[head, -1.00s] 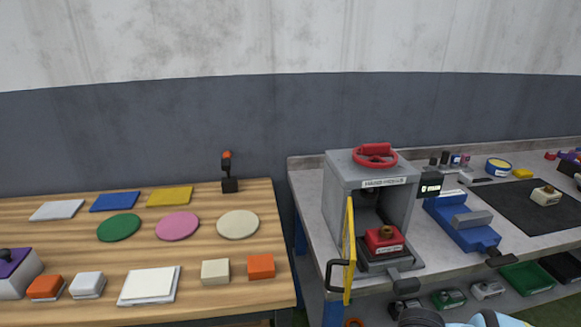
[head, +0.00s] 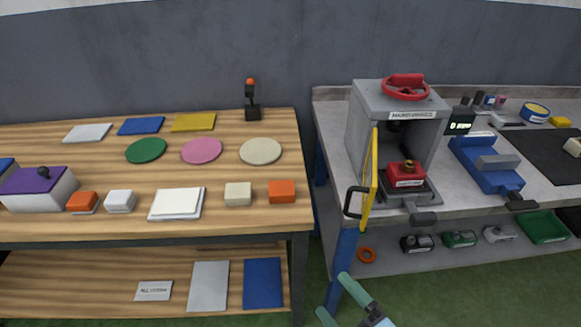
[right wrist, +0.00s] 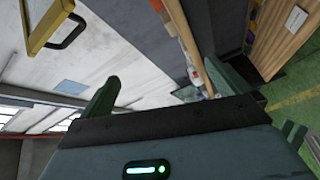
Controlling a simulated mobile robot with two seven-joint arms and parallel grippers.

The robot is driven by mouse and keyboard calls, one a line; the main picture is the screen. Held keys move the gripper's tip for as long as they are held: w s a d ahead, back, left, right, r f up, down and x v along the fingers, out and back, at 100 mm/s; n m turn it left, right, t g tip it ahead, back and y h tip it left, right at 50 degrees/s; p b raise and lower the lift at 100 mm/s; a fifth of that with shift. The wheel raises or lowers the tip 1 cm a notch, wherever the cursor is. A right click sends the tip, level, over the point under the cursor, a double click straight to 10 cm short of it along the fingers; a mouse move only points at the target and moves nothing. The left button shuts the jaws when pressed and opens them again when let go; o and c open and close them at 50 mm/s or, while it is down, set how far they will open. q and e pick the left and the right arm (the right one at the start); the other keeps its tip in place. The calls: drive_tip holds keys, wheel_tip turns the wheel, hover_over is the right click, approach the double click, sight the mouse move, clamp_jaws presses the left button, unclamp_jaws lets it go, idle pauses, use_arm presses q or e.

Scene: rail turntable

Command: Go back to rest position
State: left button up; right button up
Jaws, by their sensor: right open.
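My right gripper (head: 332,295) shows at the bottom of the head view, with two greenish fingers spread apart and nothing between them. It is in front of the gap between the two tables, over the green floor, and touches nothing that I can see. In the right wrist view its fingers (right wrist: 160,72) are also apart and empty, and the view is strongly tilted. My left gripper is in neither view.
A wooden table (head: 100,228) with coloured discs and blocks stands left. On the grey bench (head: 335,125) right are a hand press (head: 362,95) with its yellow door (head: 369,185) swung open, a red block (head: 405,172) inside, and a blue vise (head: 480,165). Green floor lies in front.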

drive_tip(key=s+d+f+m+g+h, duration=0.3)
drive_tip(key=s+d+f+m+h, duration=0.1)
drive_tip(key=s+f+m, duration=0.3)
drive_tip(key=s+d+f+m+g+h, duration=0.3)
drive_tip(key=s+d+f+m, duration=0.4)
drive_tip(key=f+m, duration=0.4)
drive_tip(key=shift+s+f+m+h, duration=0.2)
drive_tip(key=shift+s+m+h, duration=0.25)
drive_tip(key=shift+m+h, duration=0.15)
